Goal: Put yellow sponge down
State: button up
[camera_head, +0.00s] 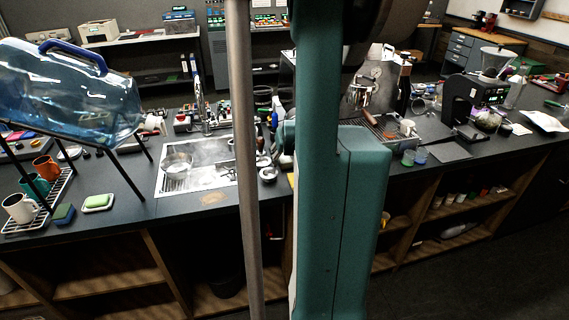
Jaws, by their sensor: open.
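A small yellow patch (292,180) shows at the counter's front edge, right against the left side of my teal arm. It may be the yellow sponge, but the arm hides most of it. I cannot make out my gripper; my arm stands upright in the middle of the view and covers the area behind it. Whether anything touches the yellow patch cannot be seen.
The dark counter (185,207) holds a sink (196,166) with a metal pan (177,165). A green sponge on a white dish (97,203), a blue-green sponge (63,214) and a mug rack (42,217) stand left. An espresso machine (365,90) stands right.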

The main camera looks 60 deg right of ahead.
jog(key=shift+w+f, duration=0.1)
jog(key=shift+f, duration=0.15)
dwell(0.4)
jog(key=c, duration=0.7)
jog(key=shift+c, duration=0.3)
